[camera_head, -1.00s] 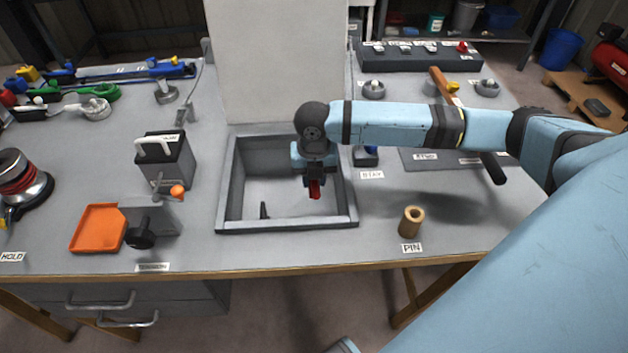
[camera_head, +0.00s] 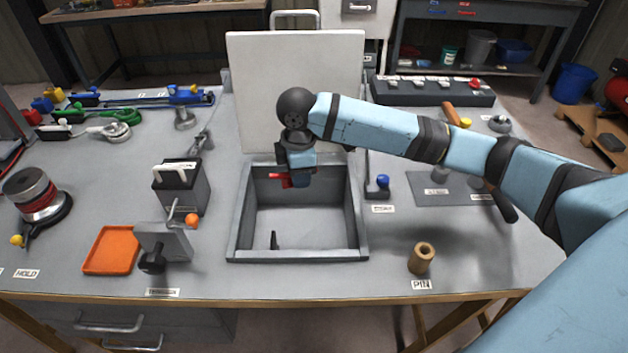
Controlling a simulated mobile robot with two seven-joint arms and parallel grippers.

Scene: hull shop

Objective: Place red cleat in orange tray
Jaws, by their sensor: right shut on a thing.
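The red cleat (camera_head: 278,179) is held in my right gripper (camera_head: 292,181), above the back of the grey open box (camera_head: 232,235) in the table's middle. The cleat sticks out to the left of the gripper; the rest of it is hidden by the gripper. The orange tray (camera_head: 110,250) lies flat on the table to the left of the box and looks empty. A grey block partly covers the tray's right edge. My left gripper is not in view.
A grey vise-like block with a black knob (camera_head: 152,260) and an orange ball (camera_head: 192,220) stands between tray and box. Behind it is a dark box with a white handle (camera_head: 180,186). A tall white panel (camera_head: 295,85) stands behind the open box. A wooden pin (camera_head: 421,258) stands at right.

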